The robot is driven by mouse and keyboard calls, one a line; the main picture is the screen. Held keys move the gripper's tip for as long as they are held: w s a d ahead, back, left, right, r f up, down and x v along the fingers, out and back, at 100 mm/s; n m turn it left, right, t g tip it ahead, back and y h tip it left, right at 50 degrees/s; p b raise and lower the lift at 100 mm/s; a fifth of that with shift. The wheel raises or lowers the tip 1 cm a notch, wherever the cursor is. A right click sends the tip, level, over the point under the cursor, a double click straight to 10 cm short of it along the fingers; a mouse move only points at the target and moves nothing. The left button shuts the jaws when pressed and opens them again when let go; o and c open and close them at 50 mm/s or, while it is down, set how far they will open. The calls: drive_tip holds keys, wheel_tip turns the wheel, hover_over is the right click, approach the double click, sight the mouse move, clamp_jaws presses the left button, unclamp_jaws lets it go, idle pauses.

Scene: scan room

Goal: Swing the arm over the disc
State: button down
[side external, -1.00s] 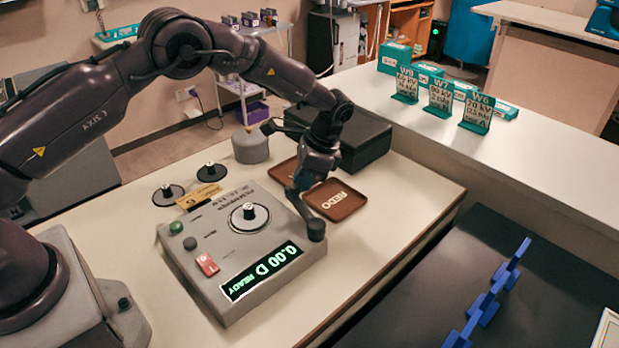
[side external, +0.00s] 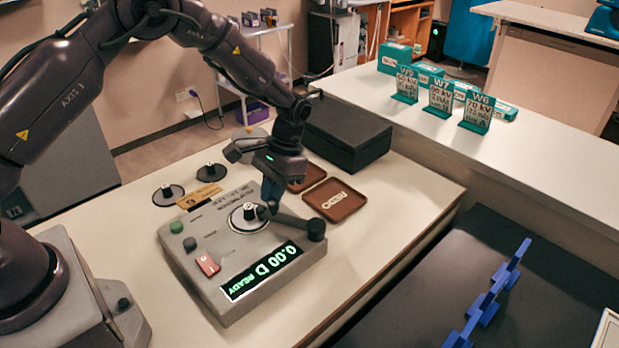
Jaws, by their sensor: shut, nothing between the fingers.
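The grey instrument (side external: 200,285) lies on the table, and its display reads "0.00 D READY". On its top is a white disc (side external: 236,224) with a dark rim and a small raised centre. The dark swing arm (side external: 292,220) runs left from its round pivot (side external: 316,228) at the instrument's right edge. Its free end reaches the disc's right side in this view; how far it lies over the disc is unclear. My gripper (side external: 268,203) is shut and empty, pointing down beside the swing arm's free end. The fingertips partly hide that end, and contact cannot be told.
A brown "REDO" tray (side external: 334,200), another tray and a black box (side external: 348,138) stand behind my gripper. The table right of the instrument is clear.

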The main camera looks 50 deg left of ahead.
drive_tip(key=shift+s+d, duration=0.1)
drive_tip(key=shift+s, duration=0.1)
idle(0.4)
drive_tip(key=w+r, duration=0.7)
drive_tip(key=r, duration=0.2)
drive_tip(key=shift+w+r, duration=0.25)
drive_tip(key=shift+w, duration=0.1)
drive_tip(key=s+r+t, duration=0.5)
drive_tip(key=s+r, duration=0.3)
drive_tip(key=s, duration=0.6)
drive_tip(key=s+r+t, duration=0.4)
drive_tip(key=s+r, duration=0.5)
drive_tip(key=s, duration=0.6)
drive_tip(key=shift+a+r+t, duration=0.15)
drive_tip(key=shift+a+t, duration=0.15)
drive_tip(key=shift+t, duration=0.1)
